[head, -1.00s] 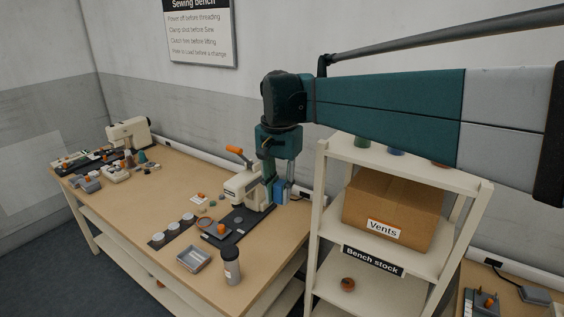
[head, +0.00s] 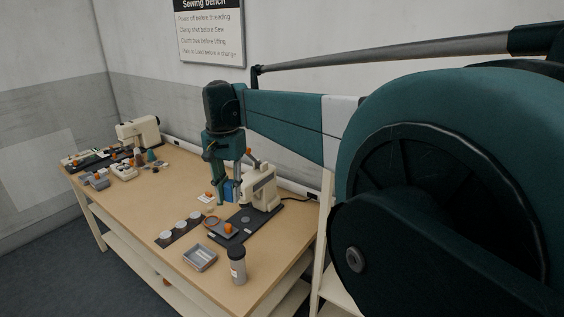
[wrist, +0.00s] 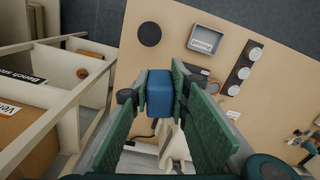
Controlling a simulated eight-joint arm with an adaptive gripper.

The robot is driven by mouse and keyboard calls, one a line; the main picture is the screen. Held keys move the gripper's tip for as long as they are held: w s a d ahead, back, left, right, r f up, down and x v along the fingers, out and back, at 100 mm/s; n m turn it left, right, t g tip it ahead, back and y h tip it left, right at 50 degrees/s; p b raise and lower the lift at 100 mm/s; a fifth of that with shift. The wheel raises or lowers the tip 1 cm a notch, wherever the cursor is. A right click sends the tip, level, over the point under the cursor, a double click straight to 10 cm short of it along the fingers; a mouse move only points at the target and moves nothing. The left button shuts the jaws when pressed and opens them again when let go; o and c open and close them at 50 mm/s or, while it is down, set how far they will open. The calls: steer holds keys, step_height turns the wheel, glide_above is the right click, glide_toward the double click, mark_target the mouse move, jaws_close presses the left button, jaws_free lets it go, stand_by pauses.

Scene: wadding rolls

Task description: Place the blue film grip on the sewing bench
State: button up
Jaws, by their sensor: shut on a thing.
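My gripper (head: 228,192) hangs over the sewing bench (head: 140,203), pointing down, in the head view. It is shut on the blue film grip (head: 232,190), a small blue block. In the wrist view the film grip (wrist: 160,92) sits between the two green finger pads of my gripper (wrist: 160,78). The bench top (wrist: 178,45) lies below it. The film grip is held in the air; its exact height over the bench is hard to tell. The pads hide its sides.
A cream press (head: 265,185) on a dark base stands right of the film grip. In front are a grey tray (head: 200,258), a bottle (head: 237,268) and a strip of white-topped jars (head: 181,229). A sewing machine (head: 138,133) stands at the far left. The bench's left middle is clear.

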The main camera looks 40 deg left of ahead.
steer(key=w+d+f+m+p, duration=0.1)
steer(key=w+d+f+p, duration=0.2)
steer(key=w+f, duration=0.4)
steer(key=w+d+f+m+p, duration=0.2)
steer(key=w+d+f+p, duration=0.2)
steer(key=w+f, duration=0.4)
step_height(320, 180, down, 6)
steer(key=shift+w+d+f, duration=0.1)
steer(key=shift+w+d, duration=0.1)
steer(key=shift+w, duration=0.1)
steer(key=shift+f, duration=0.15)
glide_above(279, 251)
steer(key=shift+f, duration=3)
steer(key=shift+f+b, duration=0.4)
steer(key=shift+f, duration=1.45)
steer(key=shift+f, duration=0.2)
steer(key=o, duration=0.9)
